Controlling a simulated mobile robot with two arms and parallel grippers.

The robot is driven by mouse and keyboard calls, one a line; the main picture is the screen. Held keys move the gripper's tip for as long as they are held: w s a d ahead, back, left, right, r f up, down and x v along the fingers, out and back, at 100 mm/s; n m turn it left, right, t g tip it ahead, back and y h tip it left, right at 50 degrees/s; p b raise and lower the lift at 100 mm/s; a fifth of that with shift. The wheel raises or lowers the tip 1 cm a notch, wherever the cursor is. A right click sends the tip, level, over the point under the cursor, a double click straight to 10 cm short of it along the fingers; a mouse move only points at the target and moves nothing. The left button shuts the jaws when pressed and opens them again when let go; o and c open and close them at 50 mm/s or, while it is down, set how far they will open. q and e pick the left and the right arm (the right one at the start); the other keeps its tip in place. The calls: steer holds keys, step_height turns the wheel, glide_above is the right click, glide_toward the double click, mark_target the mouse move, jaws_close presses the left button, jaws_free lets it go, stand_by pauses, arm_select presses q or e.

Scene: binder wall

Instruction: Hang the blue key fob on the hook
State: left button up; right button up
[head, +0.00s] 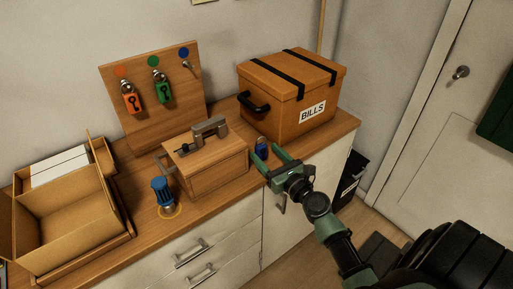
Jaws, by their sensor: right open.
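The blue key fob (262,146) stands or lies on the wooden counter, close in front of the BILLS box. My right gripper (267,155) is open, with its two green fingers pointing at the fob and their tips close to it. I cannot tell whether the fob is between the fingertips or just beyond them. The empty hook (187,64) sits on the wooden key board (138,122) below a blue dot (184,52). An orange fob (133,101) and a green fob (163,92) hang on the other hooks. My left gripper is not in view.
A wooden block with a hole punch (203,137) stands between board and fob. The strapped BILLS box (291,92) stands behind the fob. A blue-topped cylinder (162,190) stands near the counter's front edge.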

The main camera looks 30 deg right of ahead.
mark_target(261, 145)
steer(key=shift+w+r, duration=0.1)
steer(key=shift+w, duration=0.4)
steer(key=shift+w+d, duration=0.15)
steer(key=shift+w, duration=0.75)
steer(key=w, duration=0.3)
steer(key=shift+w+d, duration=0.15)
steer(key=shift+w, duration=0.35)
steer(key=c, duration=1.2)
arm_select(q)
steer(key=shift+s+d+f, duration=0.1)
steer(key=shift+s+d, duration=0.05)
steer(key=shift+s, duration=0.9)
arm_select(e)
jaws_close()
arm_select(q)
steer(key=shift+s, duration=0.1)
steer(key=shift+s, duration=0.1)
